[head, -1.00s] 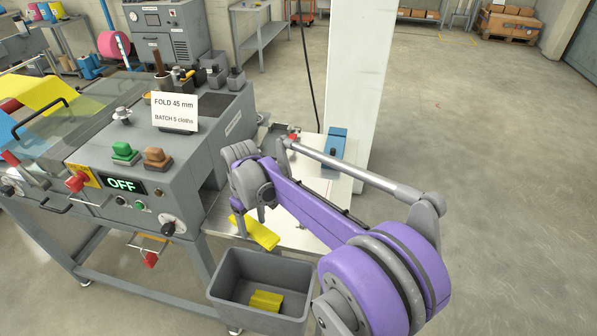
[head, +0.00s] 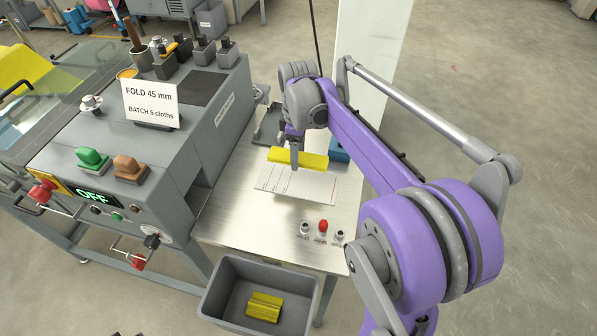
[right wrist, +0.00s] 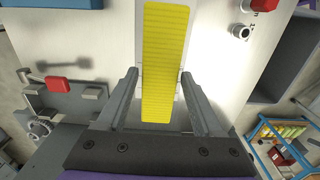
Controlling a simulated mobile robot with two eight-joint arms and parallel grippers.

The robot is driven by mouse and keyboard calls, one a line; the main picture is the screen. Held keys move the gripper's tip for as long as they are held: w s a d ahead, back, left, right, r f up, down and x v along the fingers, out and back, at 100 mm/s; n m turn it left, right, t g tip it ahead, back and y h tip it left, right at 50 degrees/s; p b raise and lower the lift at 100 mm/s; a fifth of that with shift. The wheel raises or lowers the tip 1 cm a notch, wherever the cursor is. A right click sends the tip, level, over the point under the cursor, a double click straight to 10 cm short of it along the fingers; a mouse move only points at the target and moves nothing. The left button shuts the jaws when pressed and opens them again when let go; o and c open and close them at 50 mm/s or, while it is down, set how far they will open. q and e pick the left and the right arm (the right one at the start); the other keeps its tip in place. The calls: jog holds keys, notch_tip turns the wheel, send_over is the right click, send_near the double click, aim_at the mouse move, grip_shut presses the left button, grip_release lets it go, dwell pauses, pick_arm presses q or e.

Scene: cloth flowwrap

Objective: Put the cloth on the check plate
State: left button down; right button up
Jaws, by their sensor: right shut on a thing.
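A long flat yellow cloth (head: 299,158) is in my right gripper (head: 294,163), over the back part of the white check plate (head: 300,186). The plate has printed lines and lies on the metal table. In the right wrist view the fingers (right wrist: 158,75) stand on either side of the cloth (right wrist: 166,60), and the white plate (right wrist: 140,30) shows beside it. I cannot tell whether the cloth touches the plate or is just above it. My left gripper is not in view.
A grey bin (head: 214,299) in front of the table holds yellow cloth (head: 263,307). The grey machine (head: 150,160) reading OFF stands at left. A blue block (head: 338,150) is behind the plate's right end. Small knobs, one a red button (head: 322,226), stand at the table's front right.

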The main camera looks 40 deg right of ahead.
send_over(298, 182)
notch_tip(298, 182, down, 5)
jog(key=shift+s+r, duration=0.1)
jog(key=shift+r, duration=0.05)
jog(key=shift+f, duration=2.15)
jog(key=shift+f+b, duration=0.2)
jog(key=shift+b, duration=0.1)
jog(key=o, duration=1.3)
jog(key=shift+r, duration=0.15)
